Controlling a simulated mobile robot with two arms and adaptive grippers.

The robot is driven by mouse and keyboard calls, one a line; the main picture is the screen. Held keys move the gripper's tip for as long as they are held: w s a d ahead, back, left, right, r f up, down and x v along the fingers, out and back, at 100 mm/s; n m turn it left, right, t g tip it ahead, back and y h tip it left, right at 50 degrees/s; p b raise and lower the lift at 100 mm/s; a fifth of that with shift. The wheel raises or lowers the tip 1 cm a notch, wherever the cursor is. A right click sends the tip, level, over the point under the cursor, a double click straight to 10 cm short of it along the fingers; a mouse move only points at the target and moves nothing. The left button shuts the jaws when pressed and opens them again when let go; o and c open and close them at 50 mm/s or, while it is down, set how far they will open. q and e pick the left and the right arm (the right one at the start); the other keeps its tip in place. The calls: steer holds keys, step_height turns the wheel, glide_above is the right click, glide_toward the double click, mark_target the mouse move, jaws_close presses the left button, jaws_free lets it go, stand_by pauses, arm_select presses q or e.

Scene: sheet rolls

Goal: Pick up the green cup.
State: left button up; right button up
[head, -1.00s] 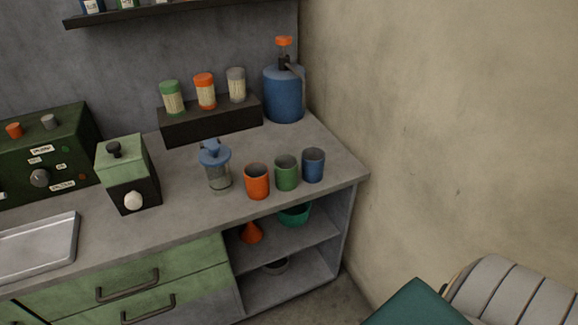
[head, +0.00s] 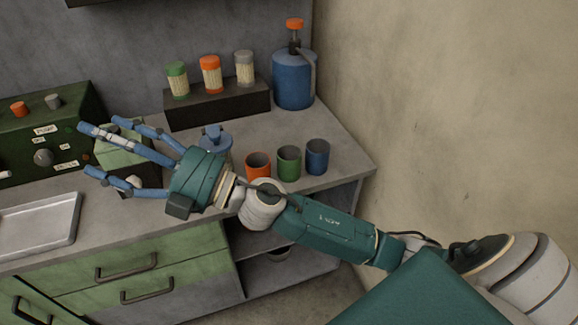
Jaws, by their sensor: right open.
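The green cup (head: 289,164) stands upright on the grey counter, between an orange cup (head: 258,165) and a blue cup (head: 317,157). My right gripper (head: 112,150) is open and empty, with its blue fingers spread toward the left. It is well to the left of the green cup, in front of the green box. My right forearm passes in front of the cups and hides the lower part of the orange cup. My left gripper does not show.
A blue-lidded jar (head: 214,140) stands behind my right wrist. A dark rack (head: 219,106) with several lidded containers and a blue canister (head: 293,80) stand at the back. A metal tray (head: 40,222) lies at left. A wall closes the right side.

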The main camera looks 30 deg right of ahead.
steer(key=s+a+f+n+g+y, duration=0.1)
steer(key=s+a+n+g+y, duration=0.1)
steer(key=s+a+n+g, duration=0.4)
steer(key=n+g+h+p, duration=0.15)
steer(key=g+h, duration=0.45)
steer(key=h, duration=1.5)
glide_toward(289, 151)
steer(key=s+a+f, duration=0.1)
steer(key=x, duration=0.1)
steer(key=p+x, duration=0.1)
steer(key=x, duration=0.2)
steer(key=shift+s+f, duration=0.35)
steer(key=shift+f, duration=0.1)
steer(key=shift+w+d+f+t+h, duration=0.1)
steer(key=shift+w+f+t+h, duration=0.1)
steer(key=shift+f+t+h, duration=0.15)
steer(key=c, duration=1.6)
steer(key=shift+c, duration=0.2)
